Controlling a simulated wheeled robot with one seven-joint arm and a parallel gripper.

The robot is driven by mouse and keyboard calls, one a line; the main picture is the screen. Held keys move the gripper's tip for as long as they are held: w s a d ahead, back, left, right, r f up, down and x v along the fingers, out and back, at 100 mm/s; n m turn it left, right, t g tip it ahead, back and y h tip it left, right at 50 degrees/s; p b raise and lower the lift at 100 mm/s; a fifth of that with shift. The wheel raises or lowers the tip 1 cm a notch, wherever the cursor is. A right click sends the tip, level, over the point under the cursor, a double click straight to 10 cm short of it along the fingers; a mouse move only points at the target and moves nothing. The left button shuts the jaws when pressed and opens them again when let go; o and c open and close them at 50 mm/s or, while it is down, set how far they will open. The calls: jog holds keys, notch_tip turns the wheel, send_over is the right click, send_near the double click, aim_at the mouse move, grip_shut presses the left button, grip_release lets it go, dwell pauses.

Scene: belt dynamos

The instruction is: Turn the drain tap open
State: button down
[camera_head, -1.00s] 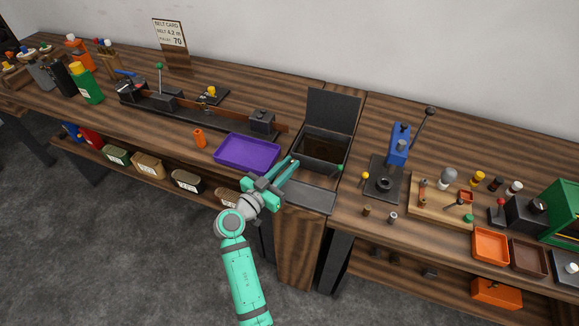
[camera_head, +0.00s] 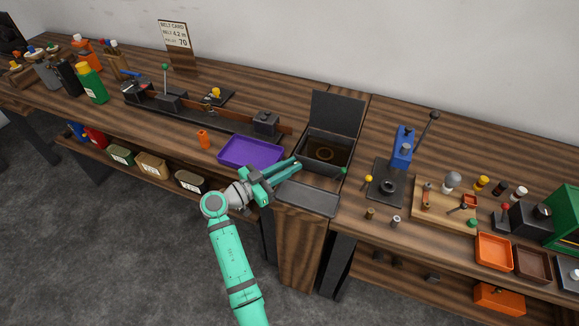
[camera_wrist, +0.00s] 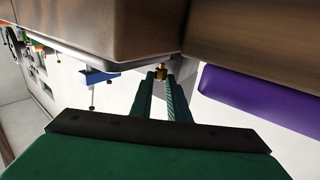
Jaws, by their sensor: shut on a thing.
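The dark open tank (camera_head: 309,168) is set into the bench, its lid (camera_head: 336,113) standing up behind it. A dark ring shows on the brown surface inside. My gripper (camera_head: 297,163) is at the tank's left front edge. In the wrist view, which is upside down, my gripper (camera_wrist: 163,78) is shut on a small brass piece (camera_wrist: 160,71), apparently the drain tap. Only its end shows between the fingertips. The head view hides it behind the fingers, and I cannot tell how far it is turned.
A purple tray (camera_head: 224,158) lies close to the left of my gripper. A dark flat plate (camera_head: 308,199) lies in front of the tank. The blue lever press (camera_head: 402,147) stands to the right. Orange and brown trays are farther right.

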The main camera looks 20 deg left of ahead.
jog(key=c, duration=1.7)
grip_release()
jog(key=v, duration=1)
jog(key=shift+s+a, duration=0.15)
jog(key=shift+s, duration=0.2)
